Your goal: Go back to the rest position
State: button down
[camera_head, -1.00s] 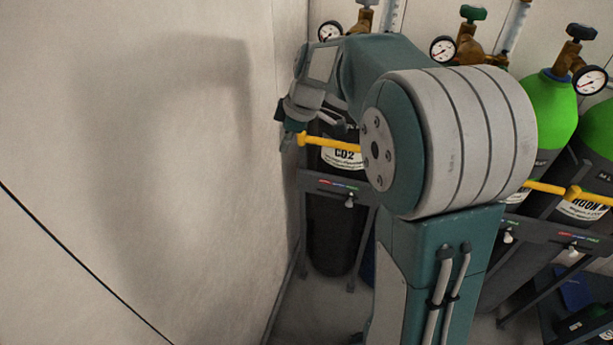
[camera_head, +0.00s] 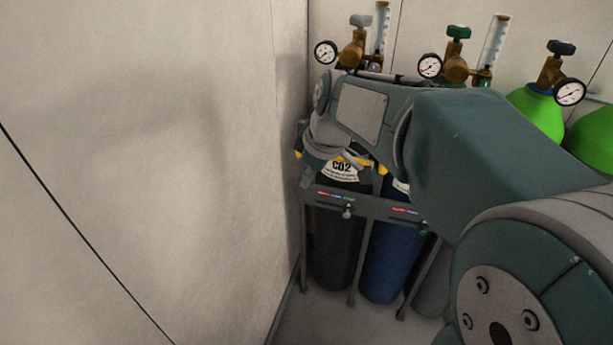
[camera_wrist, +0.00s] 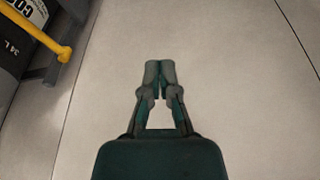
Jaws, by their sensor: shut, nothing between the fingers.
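My gripper (camera_wrist: 160,68) points away in the wrist view, its two fingers together and nothing between them. A plain pale panelled surface lies beyond the fingertips. In the head view my arm reaches from the lower right toward the left, and its wrist end is in front of the black CO2 cylinder (camera_head: 335,240), near the left wall. The gripper's fingers are hard to make out there. I cannot tell from these views whether the arm touches anything.
A blue cylinder (camera_head: 384,262) stands beside the CO2 one in a grey rack (camera_head: 372,207). Green-topped cylinders (camera_head: 537,114) stand at the right. Gauges (camera_head: 429,66) and valves line the back. The pale wall (camera_head: 150,180) fills the left. A yellow bar (camera_wrist: 32,28) shows in the wrist view.

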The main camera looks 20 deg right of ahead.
jog(key=s+m+t+h, duration=0.2)
jog(key=s+m, duration=0.7)
jog(key=s, duration=0.8)
jog(key=shift+s+d+f+t, duration=0.15)
jog(key=shift+s+d+t, duration=0.15)
jog(key=shift+t, duration=0.1)
dwell(0.8)
